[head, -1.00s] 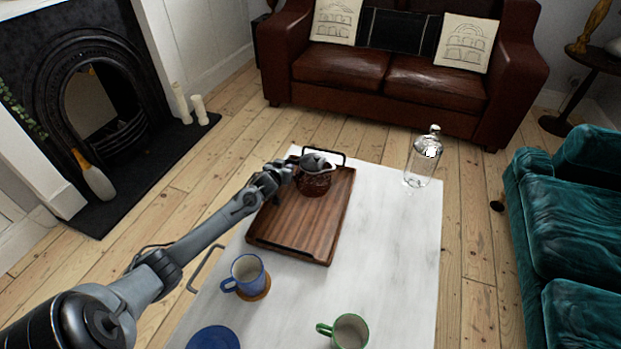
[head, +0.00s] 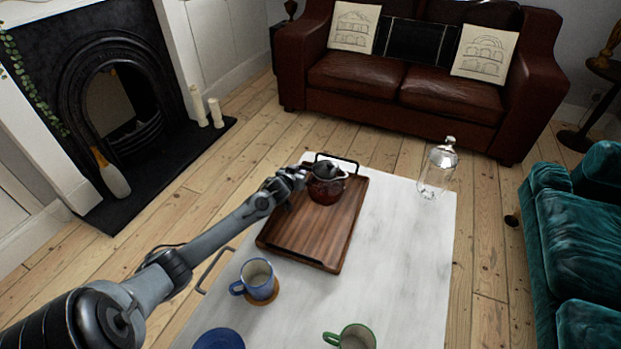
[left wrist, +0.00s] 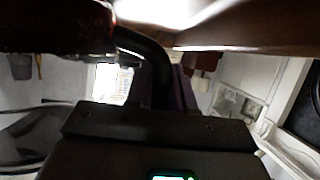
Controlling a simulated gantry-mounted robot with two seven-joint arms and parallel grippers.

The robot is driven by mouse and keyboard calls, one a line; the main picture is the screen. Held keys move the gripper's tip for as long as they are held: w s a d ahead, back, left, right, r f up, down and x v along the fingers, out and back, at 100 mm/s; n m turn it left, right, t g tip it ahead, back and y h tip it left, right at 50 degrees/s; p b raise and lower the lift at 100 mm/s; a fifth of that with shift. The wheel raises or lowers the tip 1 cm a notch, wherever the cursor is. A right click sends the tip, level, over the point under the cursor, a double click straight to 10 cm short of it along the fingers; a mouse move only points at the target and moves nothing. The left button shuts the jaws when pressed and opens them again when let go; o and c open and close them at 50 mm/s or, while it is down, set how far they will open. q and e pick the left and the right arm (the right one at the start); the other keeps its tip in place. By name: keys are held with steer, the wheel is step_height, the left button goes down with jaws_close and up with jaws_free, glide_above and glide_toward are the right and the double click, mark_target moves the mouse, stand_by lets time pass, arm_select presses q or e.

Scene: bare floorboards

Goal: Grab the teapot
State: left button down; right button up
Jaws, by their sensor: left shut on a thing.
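The teapot (head: 325,190) is dark red-brown with a dark lid. It is upright at the far end of the wooden tray (head: 300,238) on the white table. My left gripper (head: 298,178) comes in from the left and is shut on the teapot's handle side. In the left wrist view, the black curved handle (left wrist: 153,62) runs down to the dark gripper body, and the dark red pot body (left wrist: 55,25) fills the top left. The fingertips are hard to make out. I cannot tell whether the pot is lifted. My right gripper is not in view.
A clear glass bottle (head: 437,172) stands right of the tray. A blue mug (head: 257,276) on a coaster, a blue plate (head: 218,339) and a green-handled mug (head: 355,337) are nearer me. The table's right side (head: 400,255) is clear.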

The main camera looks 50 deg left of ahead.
arm_select(q)
steer(key=shift+r, duration=0.35)
